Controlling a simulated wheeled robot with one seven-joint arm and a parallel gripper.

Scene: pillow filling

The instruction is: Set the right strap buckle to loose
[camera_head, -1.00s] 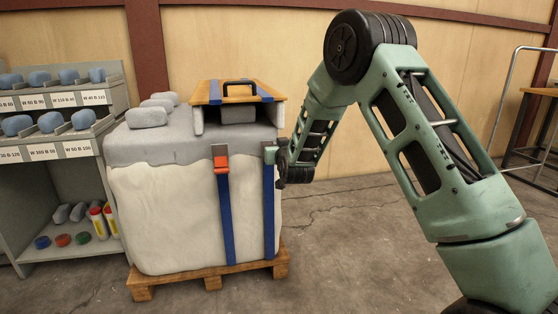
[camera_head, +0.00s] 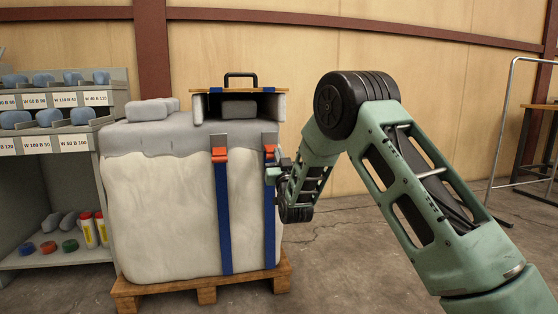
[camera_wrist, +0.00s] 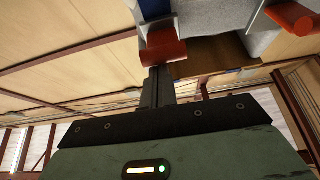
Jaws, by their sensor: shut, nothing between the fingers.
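The right strap buckle (camera_head: 270,152) is a red-orange lever on a grey plate, high on the right blue strap (camera_head: 269,205) on the front of the wrapped white bale. My gripper (camera_head: 273,174) is just below it, at the bale's right side. In the wrist view the buckle's red lever (camera_wrist: 164,48) is right at the tips of my closed fingers (camera_wrist: 157,82); I cannot tell whether they touch. The left strap buckle (camera_head: 220,155) is a similar red-orange lever on its own blue strap (camera_head: 224,220). Another red lever (camera_wrist: 292,17) shows in the wrist view.
The bale (camera_head: 165,210) stands on a wooden pallet (camera_head: 150,290). A wooden-topped piece with a black handle (camera_head: 240,80) sits on it. A shelf (camera_head: 60,145) with blue-grey pieces stands to the left.

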